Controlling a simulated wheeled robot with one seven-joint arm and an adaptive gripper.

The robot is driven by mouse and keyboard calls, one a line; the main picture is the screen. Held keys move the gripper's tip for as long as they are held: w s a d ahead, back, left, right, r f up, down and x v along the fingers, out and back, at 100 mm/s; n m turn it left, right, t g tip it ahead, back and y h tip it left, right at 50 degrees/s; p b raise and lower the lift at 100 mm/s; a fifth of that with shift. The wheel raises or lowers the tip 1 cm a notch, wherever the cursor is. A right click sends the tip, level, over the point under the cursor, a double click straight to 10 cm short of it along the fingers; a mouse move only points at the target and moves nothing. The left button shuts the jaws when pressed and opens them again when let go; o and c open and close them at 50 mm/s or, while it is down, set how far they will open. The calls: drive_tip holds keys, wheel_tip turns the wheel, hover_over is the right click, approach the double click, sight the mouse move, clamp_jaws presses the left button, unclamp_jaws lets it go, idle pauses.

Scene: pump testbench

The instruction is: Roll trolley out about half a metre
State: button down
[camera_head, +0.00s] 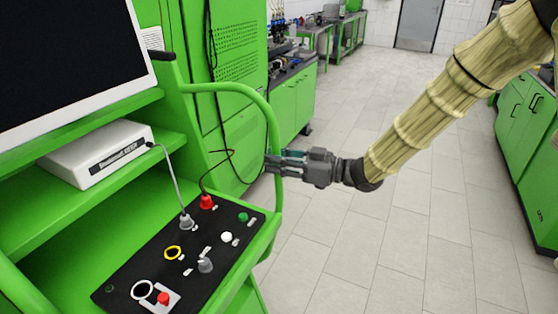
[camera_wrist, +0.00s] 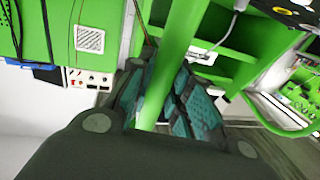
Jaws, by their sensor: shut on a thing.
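The green trolley (camera_head: 172,88) fills the left of the head view. It carries a black control panel (camera_head: 183,253) with knobs and buttons, a white box (camera_head: 97,153) on a shelf and a large monitor (camera_head: 66,62) on top. My gripper (camera_head: 277,163) is at the trolley's curved green tube handle (camera_head: 262,108) on its right side. In the wrist view the green tube (camera_wrist: 177,57) passes between the teal-padded fingers (camera_wrist: 164,98), which are shut around it. Part of the tube is hidden by the fingers.
Green cabinets (camera_head: 292,106) and workbenches stand behind the trolley, and a green cabinet (camera_head: 530,140) stands at the right. The tiled floor (camera_head: 345,240) between them is clear. A grey door (camera_head: 420,24) is at the far end.

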drive_tip(key=shift+v, duration=0.85)
drive_tip(key=c, duration=1.7)
unclamp_jaws()
drive_tip(key=shift+s+r, duration=0.1)
drive_tip(key=shift+r, duration=0.05)
drive_tip(key=o, duration=0.4)
drive_tip(key=shift+a, duration=0.45)
drive_tip(key=v, duration=1.2)
